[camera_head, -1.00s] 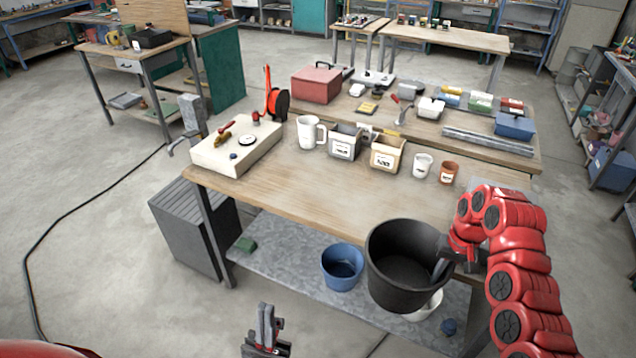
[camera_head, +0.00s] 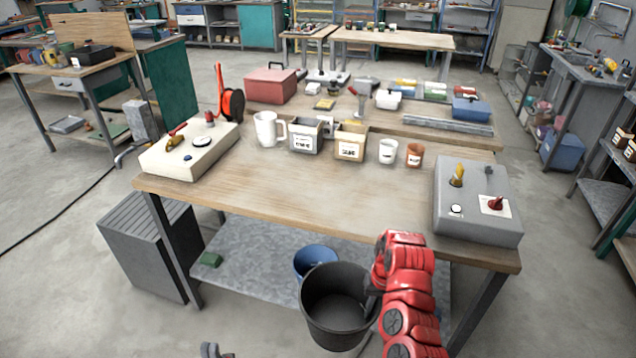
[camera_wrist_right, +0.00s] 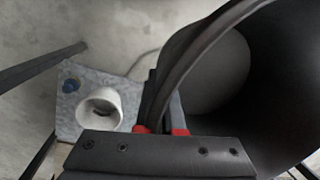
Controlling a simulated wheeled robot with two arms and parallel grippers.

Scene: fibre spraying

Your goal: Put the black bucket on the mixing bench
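The black bucket (camera_head: 338,318) hangs in front of the bench's front edge, its open top facing up and its inside empty. My right gripper (camera_head: 374,282) is at its right side; in the right wrist view my right gripper (camera_wrist_right: 160,131) is shut on the bucket's curved handle, beside the bucket's dark wall (camera_wrist_right: 262,95). The mixing bench (camera_head: 270,195) is the wooden-topped table ahead, with bare wood across its front middle. My left gripper (camera_head: 212,351) barely shows at the bottom edge, apart from everything; its opening is unclear.
A cream box (camera_head: 190,153) and grey control box (camera_head: 477,205) occupy the bench's ends. A white jug (camera_head: 266,129), labelled bins (camera_head: 350,146) and cups (camera_head: 388,151) line its back. A blue bucket (camera_head: 312,258) stands on the lower shelf (camera_head: 250,260).

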